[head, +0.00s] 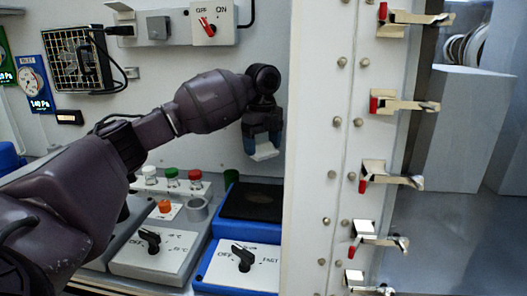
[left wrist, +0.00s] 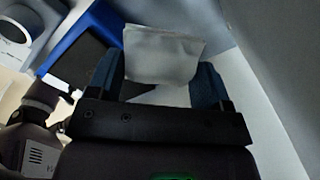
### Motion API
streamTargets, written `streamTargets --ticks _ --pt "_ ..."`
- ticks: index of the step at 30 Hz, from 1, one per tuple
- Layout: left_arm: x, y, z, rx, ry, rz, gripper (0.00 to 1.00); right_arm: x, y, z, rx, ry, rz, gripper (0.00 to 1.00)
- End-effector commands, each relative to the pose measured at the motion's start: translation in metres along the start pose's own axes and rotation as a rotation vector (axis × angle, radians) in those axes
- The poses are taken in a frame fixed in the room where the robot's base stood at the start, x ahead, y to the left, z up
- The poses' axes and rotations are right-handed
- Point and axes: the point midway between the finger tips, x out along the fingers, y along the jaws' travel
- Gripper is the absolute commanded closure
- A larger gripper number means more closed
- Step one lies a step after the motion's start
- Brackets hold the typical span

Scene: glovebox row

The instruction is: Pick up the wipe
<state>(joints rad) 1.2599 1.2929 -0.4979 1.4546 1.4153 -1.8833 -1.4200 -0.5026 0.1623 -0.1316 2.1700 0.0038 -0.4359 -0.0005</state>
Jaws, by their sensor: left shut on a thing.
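The wipe (head: 264,152) is a small white folded piece held at the tip of my left gripper (head: 262,141) in the head view. The gripper is above the dark plate of the blue device. In the left wrist view the wipe (left wrist: 164,55) sits between the two blue fingers of my left gripper (left wrist: 162,82), which is shut on it. The wipe hangs clear of the surfaces below, as far as I can see. My right gripper is in neither view.
A blue device (head: 240,258) with a dial and dark top plate (head: 253,202) stands below the gripper. A grey hotplate (head: 155,256) and a rack of capped vials (head: 172,183) are to its left. A white panel edge with latches (head: 325,150) stands close on the right.

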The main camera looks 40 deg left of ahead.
Motion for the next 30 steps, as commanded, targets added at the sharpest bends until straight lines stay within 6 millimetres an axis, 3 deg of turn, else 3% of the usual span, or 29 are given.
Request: streamTargets --ticks 30 --pt "-0.002 0.144 0.076 -0.001 -0.002 -0.002 0.53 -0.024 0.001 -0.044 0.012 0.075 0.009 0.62"
